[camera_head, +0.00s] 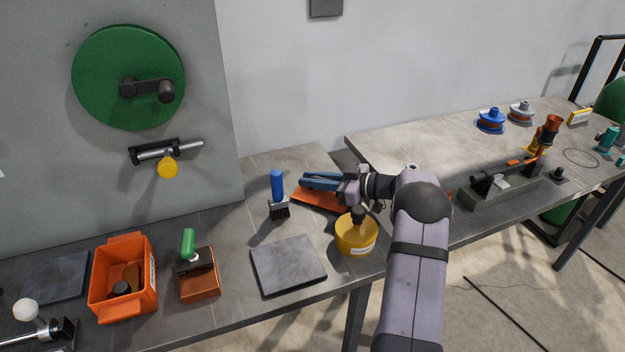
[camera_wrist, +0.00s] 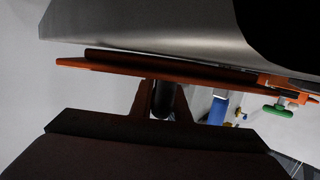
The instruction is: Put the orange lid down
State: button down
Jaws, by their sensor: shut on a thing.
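The orange lid (camera_head: 316,199) is a flat plate at the back right of the near table in the head view, just under my gripper (camera_head: 304,180). My gripper is shut on the lid. The grip itself is hard to make out, because the blue fingers and the wrist cover part of the lid. I cannot tell whether the lid touches the table. In the wrist view the orange lid (camera_wrist: 185,70) shows nearly edge-on as a thin band across the picture.
A yellow round container (camera_head: 356,238) with a dark knob stands close to my wrist. A blue-handled tool (camera_head: 277,186) stands left of the lid. A grey plate (camera_head: 288,265), a green-handled tool (camera_head: 188,243) and an orange bin (camera_head: 123,303) are nearer the front.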

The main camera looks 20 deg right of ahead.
jog(key=shift+f, duration=0.1)
jog(key=c, duration=1.7)
grip_release()
jog(key=shift+r, duration=0.2)
jog(key=v, duration=1.2)
jog(key=shift+b, duration=0.3)
